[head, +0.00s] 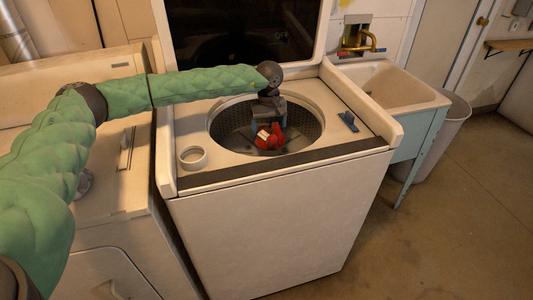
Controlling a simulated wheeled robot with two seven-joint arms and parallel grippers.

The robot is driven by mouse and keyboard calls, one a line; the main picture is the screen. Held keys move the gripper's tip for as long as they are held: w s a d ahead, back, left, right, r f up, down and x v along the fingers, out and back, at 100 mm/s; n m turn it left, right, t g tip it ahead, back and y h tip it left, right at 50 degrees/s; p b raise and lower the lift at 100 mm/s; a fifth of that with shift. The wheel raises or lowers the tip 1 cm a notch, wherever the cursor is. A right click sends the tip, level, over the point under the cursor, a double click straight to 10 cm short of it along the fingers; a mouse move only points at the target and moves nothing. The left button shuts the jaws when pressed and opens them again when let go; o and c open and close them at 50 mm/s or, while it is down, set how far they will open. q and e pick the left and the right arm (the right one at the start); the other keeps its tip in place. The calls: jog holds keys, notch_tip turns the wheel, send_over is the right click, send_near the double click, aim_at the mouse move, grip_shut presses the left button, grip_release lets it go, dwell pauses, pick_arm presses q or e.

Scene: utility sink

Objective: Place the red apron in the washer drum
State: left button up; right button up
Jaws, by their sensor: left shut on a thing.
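The red apron (274,139) is a small red bundle with a white patch, in the head view at the washer's round opening. My left gripper (267,127) points down over the opening and is shut on the apron. The apron hangs in or just above the washer drum (312,125); its exact depth is hard to tell. The drum is a dark perforated tub under the raised lid (240,35). The gripper and the apron hide part of the drum. My right gripper is not in view.
A white ring (193,158) and a small blue object (348,120) lie on the washer top, left and right of the opening. A dryer (95,150) stands at left. A utility sink (390,87) and a grey bin (440,125) stand at right. The floor in front is clear.

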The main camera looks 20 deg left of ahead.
aim_at(268, 138)
pick_arm(q)
notch_tip(268, 138, down, 5)
jog(key=shift+r+p, duration=0.1)
jog(key=shift+p, duration=0.5)
jog(key=shift+f+p, duration=0.45)
jog(key=shift+f, duration=1.9)
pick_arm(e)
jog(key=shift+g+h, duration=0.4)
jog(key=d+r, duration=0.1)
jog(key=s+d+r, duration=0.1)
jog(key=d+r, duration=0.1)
pick_arm(q)
jog(key=shift+f, duration=0.1)
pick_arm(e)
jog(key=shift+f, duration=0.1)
pick_arm(q)
jog(key=o, duration=1)
jog(key=shift+c, duration=0.2)
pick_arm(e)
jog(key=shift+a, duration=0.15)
pick_arm(q)
jog(key=shift+r, duration=0.2)
